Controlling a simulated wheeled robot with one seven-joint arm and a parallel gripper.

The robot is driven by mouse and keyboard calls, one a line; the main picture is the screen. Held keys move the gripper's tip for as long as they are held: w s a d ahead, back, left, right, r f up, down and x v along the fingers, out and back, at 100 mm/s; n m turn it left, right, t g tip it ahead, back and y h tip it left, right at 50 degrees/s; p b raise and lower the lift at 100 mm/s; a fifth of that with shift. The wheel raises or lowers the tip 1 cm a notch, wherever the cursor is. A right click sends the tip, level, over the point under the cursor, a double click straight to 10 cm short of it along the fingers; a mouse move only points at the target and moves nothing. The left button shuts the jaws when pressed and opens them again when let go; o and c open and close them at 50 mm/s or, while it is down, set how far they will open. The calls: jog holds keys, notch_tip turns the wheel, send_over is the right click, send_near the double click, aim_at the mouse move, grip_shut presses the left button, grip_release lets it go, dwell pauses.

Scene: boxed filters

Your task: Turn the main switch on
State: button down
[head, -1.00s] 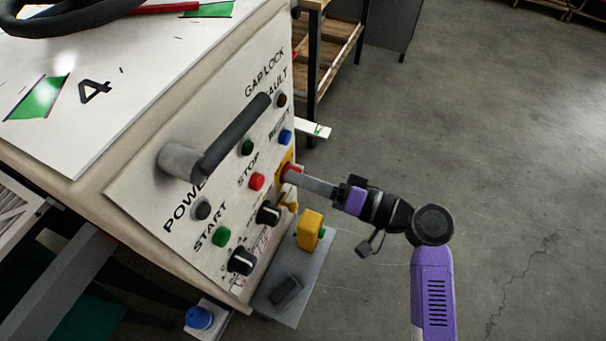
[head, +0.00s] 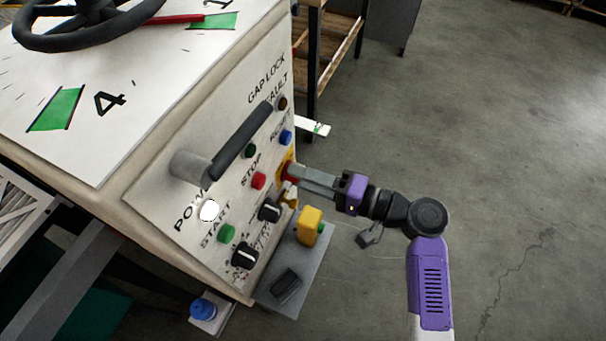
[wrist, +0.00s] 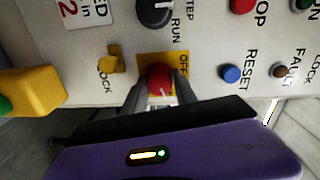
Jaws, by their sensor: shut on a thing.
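The main switch is a red rotary knob on a yellow plate (head: 282,165) on the sloped white control panel. In the wrist view the red knob (wrist: 159,78) sits between my two fingers, its white mark towards the lower edge of the picture. The word OFF is printed beside it on the yellow plate (wrist: 179,64). My gripper (head: 293,173) reaches in from the right and is shut on the knob. The fingers hide the knob's sides. The POWER lamp (head: 209,210) glows white.
A dark bar handle (head: 241,141) sticks out from the panel. STOP (head: 259,180) and RESET (head: 286,137) buttons are near. The floor at right is clear.

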jog(key=c, duration=1)
grip_release()
jog(key=shift+d, duration=0.1)
jog(key=b+v, duration=0.2)
jog(key=v, duration=0.5)
jog(key=shift+d, duration=0.3)
jog(key=shift+r, duration=0.1)
